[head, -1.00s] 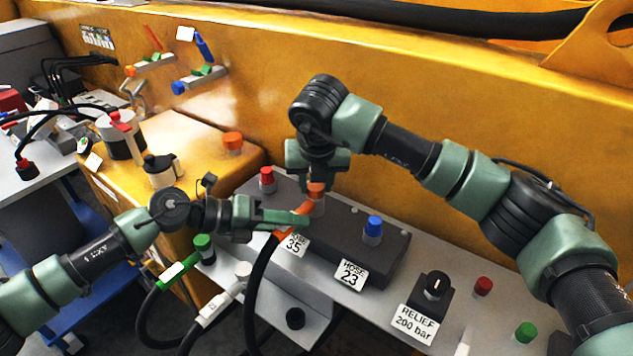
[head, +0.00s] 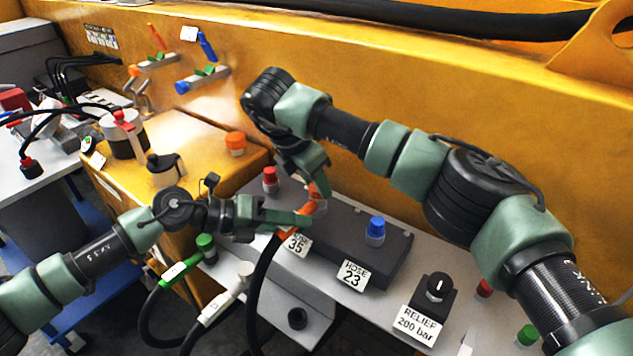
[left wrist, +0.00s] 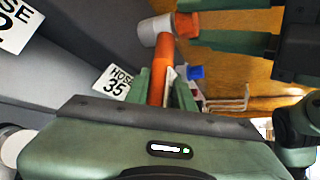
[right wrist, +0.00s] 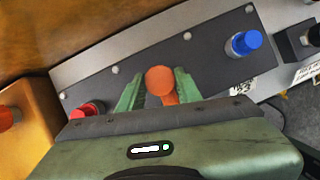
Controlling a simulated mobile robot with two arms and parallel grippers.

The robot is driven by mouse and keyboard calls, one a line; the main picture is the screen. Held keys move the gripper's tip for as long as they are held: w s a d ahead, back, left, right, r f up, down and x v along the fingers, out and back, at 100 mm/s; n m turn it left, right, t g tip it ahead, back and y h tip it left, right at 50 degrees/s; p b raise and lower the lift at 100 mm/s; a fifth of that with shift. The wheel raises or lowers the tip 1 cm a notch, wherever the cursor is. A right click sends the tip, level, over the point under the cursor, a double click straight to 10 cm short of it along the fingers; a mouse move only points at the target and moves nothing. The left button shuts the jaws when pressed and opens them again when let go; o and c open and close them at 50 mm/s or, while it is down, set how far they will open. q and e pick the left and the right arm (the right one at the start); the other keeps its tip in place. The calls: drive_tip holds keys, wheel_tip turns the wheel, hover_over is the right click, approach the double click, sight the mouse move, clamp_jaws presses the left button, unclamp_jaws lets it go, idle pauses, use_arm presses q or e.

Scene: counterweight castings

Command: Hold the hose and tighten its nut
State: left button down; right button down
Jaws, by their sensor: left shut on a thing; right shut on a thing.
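The hose (head: 262,275) is black with an orange end (left wrist: 158,85), beside the block's HOSE 35 label (head: 296,243). My left gripper (head: 298,217) is shut on this orange end, with a finger on each side in the left wrist view. The orange nut (right wrist: 160,80) is at the top of the hose end, by a pale fitting (left wrist: 155,29) on the dark block (head: 340,230). My right gripper (head: 317,190) is shut on the nut from above, its hand tilted. The right fingers partly hide the nut in the head view.
A red-capped port (head: 270,178) and a blue-capped port (head: 375,229) stand on the block either side of the nut. Green-ended (head: 205,247) and white-ended (head: 244,272) hoses hang in front. The RELIEF knob (head: 436,288) is to the right; the yellow wall (head: 400,90) rises behind.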

use_arm(q)
drive_tip(key=shift+f, duration=0.1)
use_arm(e)
drive_tip(key=m+g, duration=0.1)
drive_tip(key=m, duration=0.3)
drive_tip(key=shift+w+h, duration=0.1)
drive_tip(key=shift+h, duration=0.3)
drive_tip(key=shift+m, duration=0.3)
drive_tip(key=c, duration=0.9)
unclamp_jaws()
drive_tip(key=shift+c, duration=0.2)
drive_tip(key=w+v, duration=0.1)
drive_tip(key=v, duration=0.6)
drive_tip(key=shift+s+r, duration=0.3)
drive_tip(key=shift+s, duration=0.1)
drive_tip(key=shift+a, duration=0.1)
